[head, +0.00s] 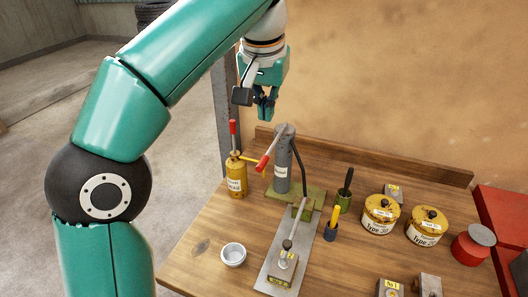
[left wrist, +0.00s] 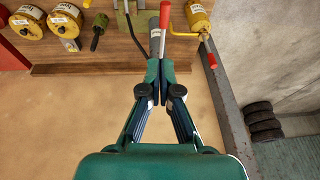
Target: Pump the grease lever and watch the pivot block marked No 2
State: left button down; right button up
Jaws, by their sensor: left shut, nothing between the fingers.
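The grease pump (head: 283,172) is a grey cylinder on a green base on the wooden bench. Its lever (head: 263,162) has a red grip and slopes down to the left. A dark hose runs from the pump to a grey plate, where a metal block with a yellow label (head: 284,268) sits; I cannot clearly read its number. My left gripper (head: 265,114) hangs above and behind the pump, shut and empty, apart from the lever. In the left wrist view, the shut fingertips (left wrist: 160,70) appear just below the lever's red grip (left wrist: 165,17). My right gripper is not in view.
A yellow bottle with a red handle (head: 236,178) stands left of the pump. Other labelled blocks (head: 389,288) lie right. A raised ledge edges the back.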

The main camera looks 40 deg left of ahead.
aim_at(264, 160)
pick_arm(q)
jog(key=x, duration=0.4)
jog(key=b+x, duration=0.1)
jog(key=x, duration=0.2)
jog(key=s+b+x, duration=0.1)
jog(key=x, duration=0.3)
jog(key=shift+w+a+f, duration=0.15)
jog(key=shift+f, duration=0.25)
jog(key=shift+a+f, duration=0.15)
jog(key=shift+f, duration=0.6)
jog(key=shift+b, duration=0.3)
